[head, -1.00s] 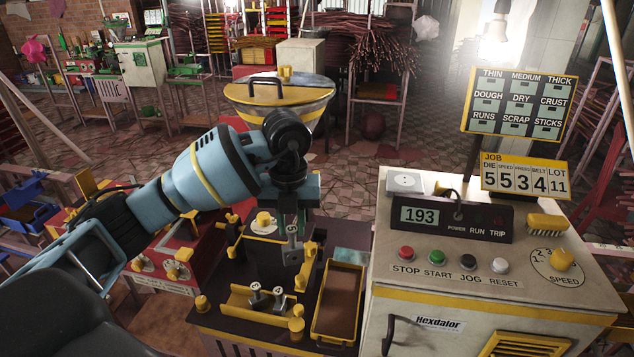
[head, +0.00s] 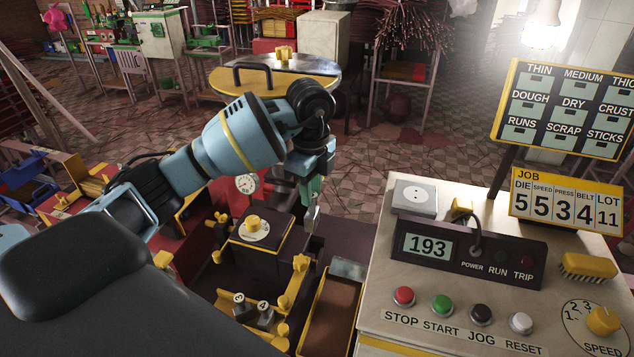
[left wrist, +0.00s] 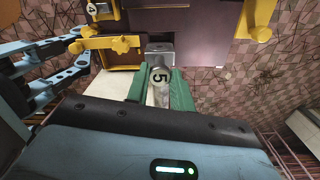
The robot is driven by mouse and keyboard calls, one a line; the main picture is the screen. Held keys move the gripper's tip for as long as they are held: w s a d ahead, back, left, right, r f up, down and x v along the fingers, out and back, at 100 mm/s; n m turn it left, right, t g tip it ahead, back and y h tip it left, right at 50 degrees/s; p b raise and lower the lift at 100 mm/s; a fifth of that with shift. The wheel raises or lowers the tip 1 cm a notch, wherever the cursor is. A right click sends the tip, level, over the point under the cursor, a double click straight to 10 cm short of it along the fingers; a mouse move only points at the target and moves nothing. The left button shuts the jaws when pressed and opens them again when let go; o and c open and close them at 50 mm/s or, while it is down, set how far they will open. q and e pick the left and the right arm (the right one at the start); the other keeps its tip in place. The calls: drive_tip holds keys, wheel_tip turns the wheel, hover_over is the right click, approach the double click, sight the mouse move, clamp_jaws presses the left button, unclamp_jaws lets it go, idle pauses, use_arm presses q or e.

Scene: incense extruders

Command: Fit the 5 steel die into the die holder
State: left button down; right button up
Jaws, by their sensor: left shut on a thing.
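My left gripper (head: 314,190) is shut on the steel 5 die (head: 312,218) and holds it hanging down, right of a dark block with a yellow knob (head: 258,245). In the left wrist view, the green fingers (left wrist: 159,72) clasp the die (left wrist: 160,88), its black 5 facing the camera. The die's far end lies close to a dark machine edge with yellow fittings; I cannot tell whether they touch. The die holder's opening cannot be made out. Two more dies, marked 3 (head: 240,305) and 4 (head: 264,312), stand in a yellow rack. My right gripper is not in view.
A yellow-rimmed tray (head: 330,310) lies in front of the die. The white control cabinet (head: 380,260) with buttons and a 193 display stands close on the right. The job board (head: 562,205) reads die 5.

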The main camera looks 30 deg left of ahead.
sight(311, 211)
use_arm(q)
drive_tip(key=shift+f, duration=0.1)
drive_tip(key=shift+f+b, duration=0.3)
drive_tip(key=shift+f, duration=1.2)
wheel_tip(311, 211, down, 2)
drive_tip(key=shift+b, duration=0.4)
drive_tip(key=shift+f, duration=0.45)
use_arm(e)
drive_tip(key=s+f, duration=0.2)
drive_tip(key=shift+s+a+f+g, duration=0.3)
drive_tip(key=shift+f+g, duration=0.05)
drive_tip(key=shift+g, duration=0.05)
use_arm(q)
drive_tip(key=shift+r, duration=0.15)
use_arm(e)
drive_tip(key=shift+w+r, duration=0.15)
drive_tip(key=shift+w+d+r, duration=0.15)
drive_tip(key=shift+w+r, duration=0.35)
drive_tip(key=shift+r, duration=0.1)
use_arm(q)
drive_tip(key=shift+f, duration=0.8)
